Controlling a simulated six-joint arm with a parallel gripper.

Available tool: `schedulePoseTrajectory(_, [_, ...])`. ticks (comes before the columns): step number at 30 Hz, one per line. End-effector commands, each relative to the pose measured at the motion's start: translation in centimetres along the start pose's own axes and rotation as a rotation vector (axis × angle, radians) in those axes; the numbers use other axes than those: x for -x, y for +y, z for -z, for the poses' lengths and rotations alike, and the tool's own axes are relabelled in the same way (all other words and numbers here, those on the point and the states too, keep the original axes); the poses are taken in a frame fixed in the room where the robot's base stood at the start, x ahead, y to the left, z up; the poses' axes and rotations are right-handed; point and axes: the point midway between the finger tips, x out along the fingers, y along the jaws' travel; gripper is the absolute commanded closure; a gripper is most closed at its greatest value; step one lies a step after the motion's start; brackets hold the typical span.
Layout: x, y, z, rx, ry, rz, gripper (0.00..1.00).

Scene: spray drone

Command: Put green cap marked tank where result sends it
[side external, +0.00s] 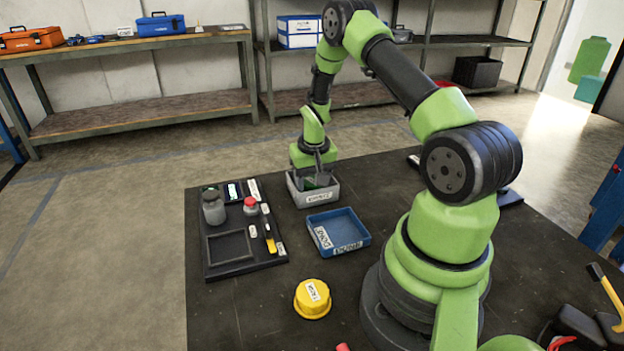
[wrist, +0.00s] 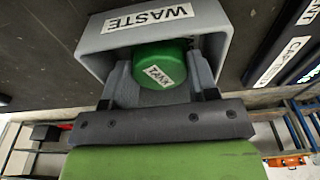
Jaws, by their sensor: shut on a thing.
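The green cap (wrist: 161,58) carries a white label that reads TANK in the wrist view. My gripper (wrist: 162,76) is shut on it, one finger on each side. The cap is at the mouth of a grey bin (wrist: 218,20) labelled WASTE, within its walls. In the side view my gripper (side external: 317,172) points down into the grey bin (side external: 320,198), and only a little of the cap shows. I cannot tell whether the cap touches the bin's floor. A dark holder (side external: 240,268) at the left has a small screen (side external: 233,191) with a green mark, too small to read.
A blue tray (side external: 362,238) with white labels stands just in front of the bin and looks empty. A yellow labelled cap (side external: 313,300) lies nearer. The dark holder bears a grey bottle (side external: 213,209), a red-topped piece (side external: 250,205) and a yellow-black tool (side external: 269,235).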

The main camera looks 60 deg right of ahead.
Motion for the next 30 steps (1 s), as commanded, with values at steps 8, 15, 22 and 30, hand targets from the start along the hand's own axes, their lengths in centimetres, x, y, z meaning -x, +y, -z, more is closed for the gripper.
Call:
schedulePoseTrajectory(8, [-0.3, 0.0, 0.0, 0.001, 0.000, 0.000, 0.36])
schedulePoseTrajectory(15, [-0.2, 0.0, 0.0, 0.001, 0.000, 0.000, 0.36])
schedulePoseTrajectory(22, [1.6, 0.0, 0.1, 0.000, 0.003, 0.000, 0.36])
schedulePoseTrajectory(30, [7.3, 0.0, 0.1, 0.001, 0.006, 0.001, 0.36])
